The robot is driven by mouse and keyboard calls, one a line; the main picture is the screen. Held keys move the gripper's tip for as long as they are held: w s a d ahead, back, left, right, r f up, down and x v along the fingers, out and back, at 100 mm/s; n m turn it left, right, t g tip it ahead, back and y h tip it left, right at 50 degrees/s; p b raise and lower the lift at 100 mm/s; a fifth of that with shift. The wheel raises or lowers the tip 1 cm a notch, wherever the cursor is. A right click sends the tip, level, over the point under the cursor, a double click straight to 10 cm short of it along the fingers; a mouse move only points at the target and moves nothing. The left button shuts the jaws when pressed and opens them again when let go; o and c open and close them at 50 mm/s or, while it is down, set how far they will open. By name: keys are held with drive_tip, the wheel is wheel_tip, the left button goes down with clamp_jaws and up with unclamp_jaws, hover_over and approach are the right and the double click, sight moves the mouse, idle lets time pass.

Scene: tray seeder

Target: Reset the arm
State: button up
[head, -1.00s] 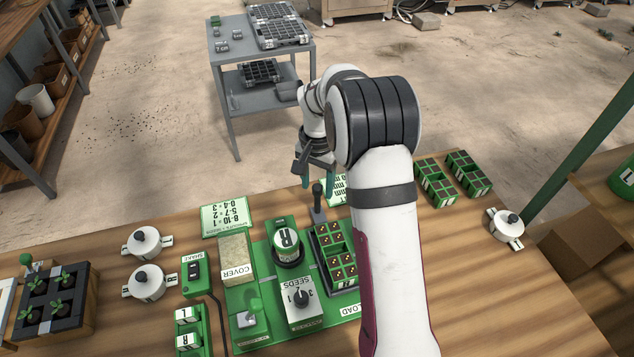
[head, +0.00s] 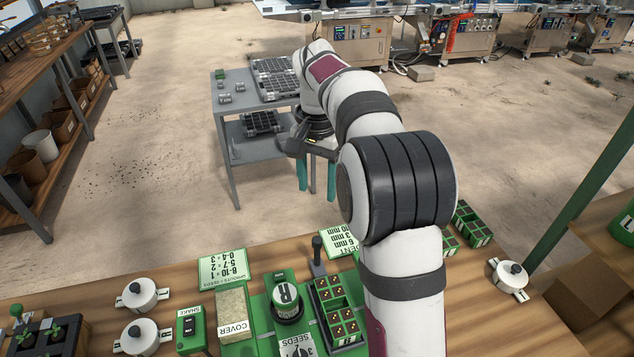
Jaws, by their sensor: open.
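My gripper (head: 317,180) is open and empty. Its two teal fingers point down, raised beyond the far edge of the wooden bench. My arm reaches forward from the bottom of the head view and hides part of the bench's right side. On the bench stands the green seeder (head: 264,306) with a round knob marked R (head: 286,297), a block labelled COVER (head: 234,311), a SEEDS dial (head: 297,347) and a black-handled lever (head: 318,256). A green seed tray (head: 336,309) with dark filled cells sits in it.
A grey metal table (head: 228,122) with black cell trays stands behind my gripper. White lidded pots (head: 142,294) stand at left, another (head: 509,278) at right. Green trays (head: 471,224) lie partly behind my arm. The floor between bench and grey table is open.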

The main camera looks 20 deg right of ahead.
drive_tip(key=s+a+r+n, duration=0.1)
drive_tip(key=s+a, duration=0.1)
drive_tip(key=s, duration=0.5)
drive_tip(key=s+a+r+n, duration=0.1)
drive_tip(key=s+a+r, duration=0.15)
drive_tip(key=s, duration=0.45)
drive_tip(key=s+a+f+y, duration=0.1)
drive_tip(key=s+a+f, duration=0.1)
drive_tip(key=s, duration=0.7)
drive_tip(key=s+a+f+n, duration=0.1)
drive_tip(key=s+a+f, duration=0.1)
drive_tip(key=s+f, duration=0.3)
drive_tip(key=s, duration=0.4)
drive_tip(key=shift+s+f+y, duration=0.2)
drive_tip(key=shift+s+y, duration=0.1)
drive_tip(key=shift+y, duration=0.1)
